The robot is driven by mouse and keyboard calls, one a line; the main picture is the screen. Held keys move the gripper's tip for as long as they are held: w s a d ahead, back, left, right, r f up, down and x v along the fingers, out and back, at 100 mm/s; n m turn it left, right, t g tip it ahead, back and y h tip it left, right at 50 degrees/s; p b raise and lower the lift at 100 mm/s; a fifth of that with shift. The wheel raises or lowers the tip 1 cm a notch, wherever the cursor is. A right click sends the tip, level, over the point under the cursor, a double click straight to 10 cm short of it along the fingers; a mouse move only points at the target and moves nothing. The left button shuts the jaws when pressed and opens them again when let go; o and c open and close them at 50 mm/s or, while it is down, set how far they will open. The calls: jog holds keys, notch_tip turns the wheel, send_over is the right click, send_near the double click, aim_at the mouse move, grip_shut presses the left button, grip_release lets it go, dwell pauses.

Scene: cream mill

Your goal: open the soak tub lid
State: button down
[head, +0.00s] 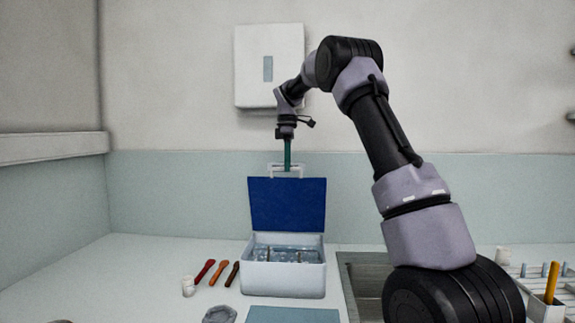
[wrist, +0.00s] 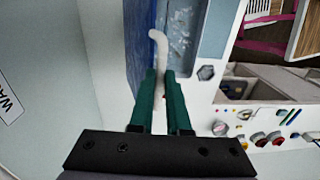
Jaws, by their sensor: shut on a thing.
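The soak tub (head: 283,281) is a white box on the counter with clear contents showing inside. Its lid (head: 287,206) stands up at the back edge, close to upright, with its blue inner face toward me. A white handle (head: 273,168) sticks up at the lid's free edge. My gripper (head: 287,165) comes down from above with green fingers and is shut on this handle. In the wrist view the two fingers (wrist: 160,90) stand on either side of the white handle (wrist: 159,45), with the blue lid (wrist: 136,40) beside them.
Red, orange and brown-handled tools (head: 219,271) and a small white item (head: 188,286) lie left of the tub. A sink (head: 368,283) is on its right, with a rack (head: 545,285) farther right. A white wall box (head: 268,66) hangs behind my arm.

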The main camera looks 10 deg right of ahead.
jog(key=c, duration=0.9)
grip_release()
jog(key=shift+w+d+f, duration=0.1)
jog(key=shift+d+f, duration=0.05)
jog(key=shift+f, duration=0.1)
jog(key=shift+w+d+r, duration=0.1)
jog(key=shift+w+r, duration=0.1)
jog(key=shift+r, duration=2.55)
jog(key=shift+w+r, duration=0.2)
jog(key=shift+r, duration=2.5)
